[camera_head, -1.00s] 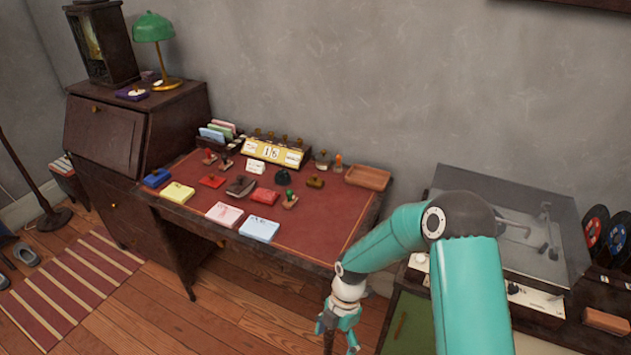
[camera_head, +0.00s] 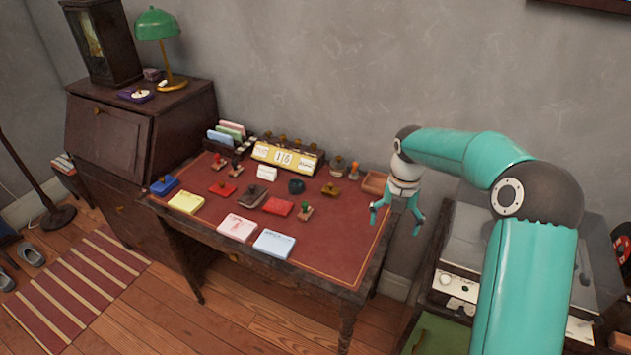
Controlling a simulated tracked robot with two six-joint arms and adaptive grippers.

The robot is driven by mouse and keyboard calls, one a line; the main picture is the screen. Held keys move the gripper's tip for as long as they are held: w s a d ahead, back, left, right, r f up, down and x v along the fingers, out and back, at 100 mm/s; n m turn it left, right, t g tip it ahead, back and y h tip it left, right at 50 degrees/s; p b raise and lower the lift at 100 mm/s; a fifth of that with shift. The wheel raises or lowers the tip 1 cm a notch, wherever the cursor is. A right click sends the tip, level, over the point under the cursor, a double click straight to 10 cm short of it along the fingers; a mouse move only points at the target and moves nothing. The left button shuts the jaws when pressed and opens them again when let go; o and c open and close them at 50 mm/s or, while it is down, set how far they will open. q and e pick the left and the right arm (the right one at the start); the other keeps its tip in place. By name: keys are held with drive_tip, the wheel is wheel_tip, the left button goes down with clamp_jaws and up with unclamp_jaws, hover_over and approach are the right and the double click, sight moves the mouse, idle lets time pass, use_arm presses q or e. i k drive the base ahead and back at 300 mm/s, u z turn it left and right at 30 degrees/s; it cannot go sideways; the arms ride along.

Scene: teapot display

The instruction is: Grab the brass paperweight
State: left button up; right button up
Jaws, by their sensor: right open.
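A small brass-coloured object (camera_head: 331,190), which looks like the brass paperweight, sits on the red desk top (camera_head: 340,232) toward its right side. Its fine shape is too small to tell. My right gripper (camera_head: 396,221) is open and empty, fingers pointing down, near the desk's right edge. It is to the right of the brass object and apart from it. My left gripper is not in view.
A dark round pot (camera_head: 296,187) and a green-handled stamp (camera_head: 305,211) are close to the brass object. The desk's front right is clear.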

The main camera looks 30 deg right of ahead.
sight(329, 191)
drive_tip(key=z, duration=0.05)
drive_tip(key=i, duration=1.15)
